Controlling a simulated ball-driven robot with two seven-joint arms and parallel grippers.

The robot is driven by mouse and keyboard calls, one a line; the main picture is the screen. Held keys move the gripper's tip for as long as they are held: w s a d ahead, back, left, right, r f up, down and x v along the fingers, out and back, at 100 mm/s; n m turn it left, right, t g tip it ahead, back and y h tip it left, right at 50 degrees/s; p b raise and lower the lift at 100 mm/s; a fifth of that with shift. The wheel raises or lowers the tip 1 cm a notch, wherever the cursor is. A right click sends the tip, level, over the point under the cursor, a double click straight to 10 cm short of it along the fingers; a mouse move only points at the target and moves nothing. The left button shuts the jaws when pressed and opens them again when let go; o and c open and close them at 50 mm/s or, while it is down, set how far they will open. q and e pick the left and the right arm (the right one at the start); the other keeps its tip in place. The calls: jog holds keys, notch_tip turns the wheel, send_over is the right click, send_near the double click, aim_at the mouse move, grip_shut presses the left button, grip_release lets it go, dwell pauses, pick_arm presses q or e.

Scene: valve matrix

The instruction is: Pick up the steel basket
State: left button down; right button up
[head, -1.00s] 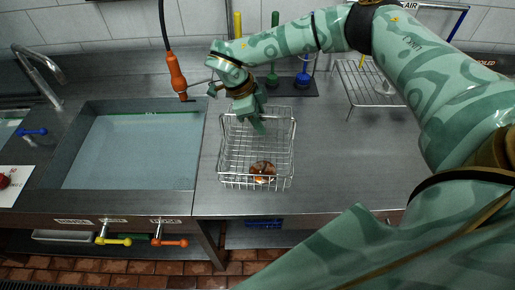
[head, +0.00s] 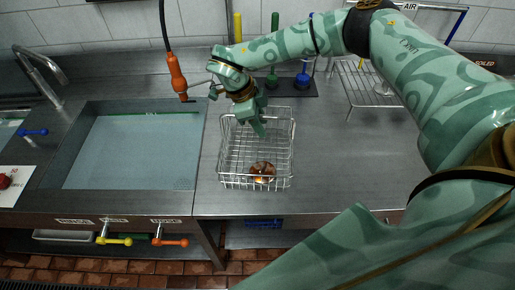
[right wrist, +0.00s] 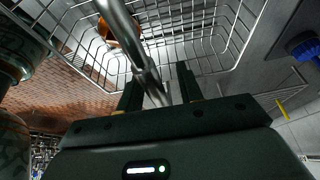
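The steel basket (head: 228,160) is a wire basket standing on the steel counter right of the sink. A brown, shiny item (head: 262,170) lies inside it, near its front. My right gripper (head: 252,120) is over the basket's back part, fingers pointing down. In the right wrist view the two dark fingers (right wrist: 158,88) are apart, with a thick steel bar running between them. The basket's wires (right wrist: 190,35) show beyond the fingers. I cannot tell whether the bar touches either finger. My left gripper is not in view.
The water-filled sink (head: 50,180) lies left of the basket. An orange sprayer (head: 177,75) hangs behind. Bottle brushes on a dark stand (head: 312,90) are at the back, and a wire rack (head: 372,95) is at back right. The counter right of the basket (head: 345,165) is clear.

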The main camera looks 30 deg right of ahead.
grip_shut()
dwell(1.3)
